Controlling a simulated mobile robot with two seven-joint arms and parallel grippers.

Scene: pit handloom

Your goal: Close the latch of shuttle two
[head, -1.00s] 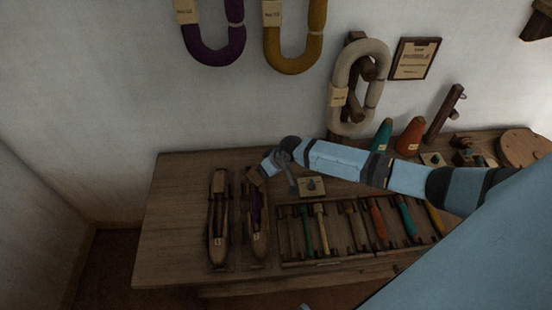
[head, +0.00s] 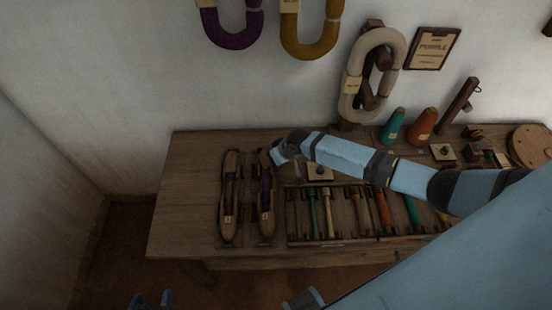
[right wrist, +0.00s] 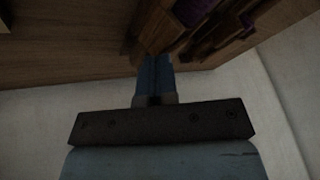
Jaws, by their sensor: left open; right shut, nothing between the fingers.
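Two wooden boat-shaped shuttles lie side by side on the table: a left shuttle (head: 230,195) and a right shuttle (head: 266,205) with purple yarn in it. Their tags are too small to read, and no latch can be made out. My right gripper (head: 278,157) is at the far end of the purple shuttle and partly covers it. In the right wrist view its fingers (right wrist: 157,72) are shut and empty, against or just in front of the shuttle's wooden end (right wrist: 160,35); contact is unclear. My left gripper (head: 151,299) is open and empty at the bottom left, away from the table.
A rack (head: 290,225) of several coloured bobbins lies right of the shuttles. A small block with a dark knob (head: 319,171) sits behind it, close to my right arm. Teal (head: 392,126) and orange (head: 422,127) cones stand farther back. The table's left end (head: 185,200) is clear.

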